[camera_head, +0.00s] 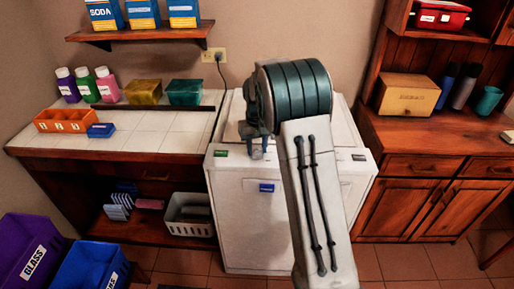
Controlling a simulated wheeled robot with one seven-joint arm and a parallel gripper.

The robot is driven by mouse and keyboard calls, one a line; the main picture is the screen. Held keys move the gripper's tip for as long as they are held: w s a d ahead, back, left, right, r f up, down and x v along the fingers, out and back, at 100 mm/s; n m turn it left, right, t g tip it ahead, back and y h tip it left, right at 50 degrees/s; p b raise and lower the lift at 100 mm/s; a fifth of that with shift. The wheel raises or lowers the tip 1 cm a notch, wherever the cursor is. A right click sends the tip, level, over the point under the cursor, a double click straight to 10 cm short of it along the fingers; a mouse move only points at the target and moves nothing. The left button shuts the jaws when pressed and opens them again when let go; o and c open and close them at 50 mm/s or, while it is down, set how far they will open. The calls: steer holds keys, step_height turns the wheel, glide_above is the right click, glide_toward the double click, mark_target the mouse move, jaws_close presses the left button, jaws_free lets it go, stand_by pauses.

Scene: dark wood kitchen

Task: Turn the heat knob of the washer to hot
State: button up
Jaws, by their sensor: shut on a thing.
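The washer (240,215) is a white box-shaped machine in the middle, with a blue label on its front and small green and dark marks along the top front edge. My gripper (257,153) is at that top front edge, left of my arm, pointing down. Its fingers are shut on a small part there, seemingly the heat knob. The knob is hidden by the fingers, so its setting cannot be read. My arm covers the right middle of the washer.
A tiled counter (150,130) on the left holds bottles, boxes and an orange tray (66,120). A wooden cabinet (420,150) stands close on the right. A grey basket (190,214) sits on the low shelf. Purple (28,250) and blue bins (92,268) stand at lower left.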

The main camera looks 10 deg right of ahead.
mark_target(257, 150)
steer(key=m, duration=0.5)
steer(key=shift+r, duration=0.15)
steer(key=shift+m, duration=2.4)
steer(key=o, duration=1)
step_height(257, 150, up, 14)
steer(key=shift+f, duration=0.15)
